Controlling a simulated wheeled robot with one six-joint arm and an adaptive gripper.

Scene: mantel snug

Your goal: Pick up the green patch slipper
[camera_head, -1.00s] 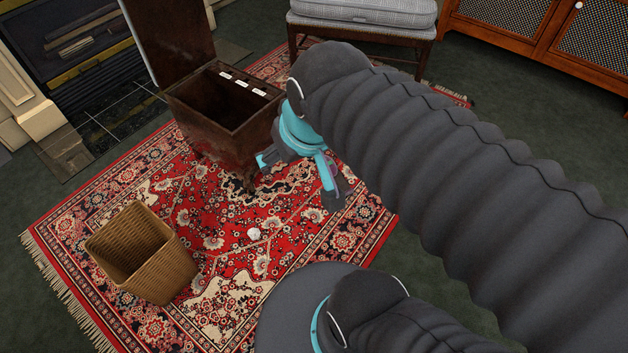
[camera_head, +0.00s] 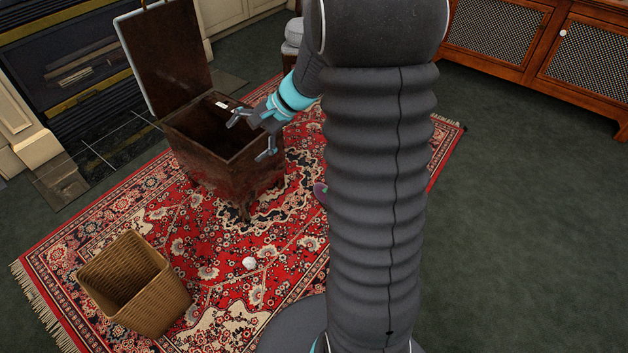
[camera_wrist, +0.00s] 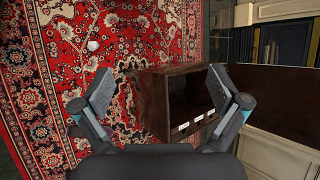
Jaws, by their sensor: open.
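A small purple and green thing (camera_head: 320,192) shows on the rug just left of my arm in the head view. My arm hides most of it, so I cannot tell for sure that it is the green patch slipper. No slipper is clear in the wrist view. My gripper (camera_head: 250,137) is open, with its fingers apart and empty, over the near right side of the open wooden box. In the wrist view my gripper (camera_wrist: 160,90) spreads its two fingers, with the box between and beyond them.
The dark wooden box (camera_head: 232,168) stands on the red rug (camera_head: 190,225) with its lid (camera_head: 165,62) up. A wicker basket (camera_head: 160,300) and a small white ball (camera_head: 249,263) are nearer. A cabinet (camera_head: 545,50) stands at the back right. Green carpet (camera_head: 520,220) at right is clear.

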